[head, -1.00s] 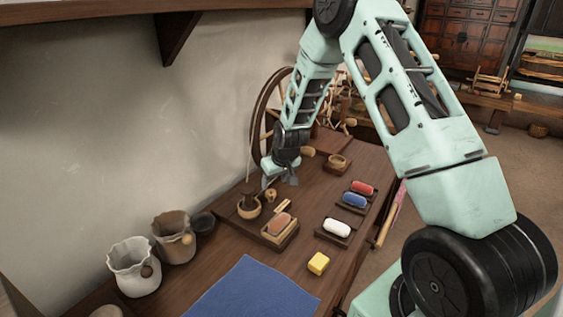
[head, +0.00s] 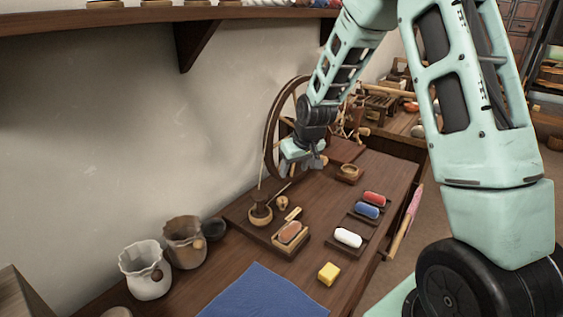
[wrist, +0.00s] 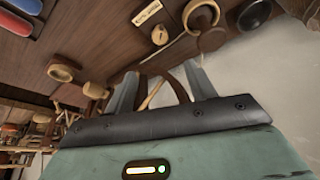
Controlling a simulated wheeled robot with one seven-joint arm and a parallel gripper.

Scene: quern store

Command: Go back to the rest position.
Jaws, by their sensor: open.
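My gripper (head: 305,170) hangs above the far part of the dark wooden bench (head: 325,220), near the big spoked wheel (head: 272,130). In the wrist view its two fingers (wrist: 162,88) stand apart with nothing held between them. Part of the wheel's curved rim shows behind the gap. In the head view a small round wooden pot (head: 260,218) with a dark upright piece in it stands below and left of the gripper, apart from it.
A wooden tray holds a reddish-brown block (head: 290,232). Red (head: 374,198), blue (head: 367,211) and white (head: 348,238) pieces lie to the right. A yellow block (head: 329,272), blue cloth (head: 262,295) and two pots (head: 146,270) are nearer. A shelf (head: 110,22) overhangs the left wall.

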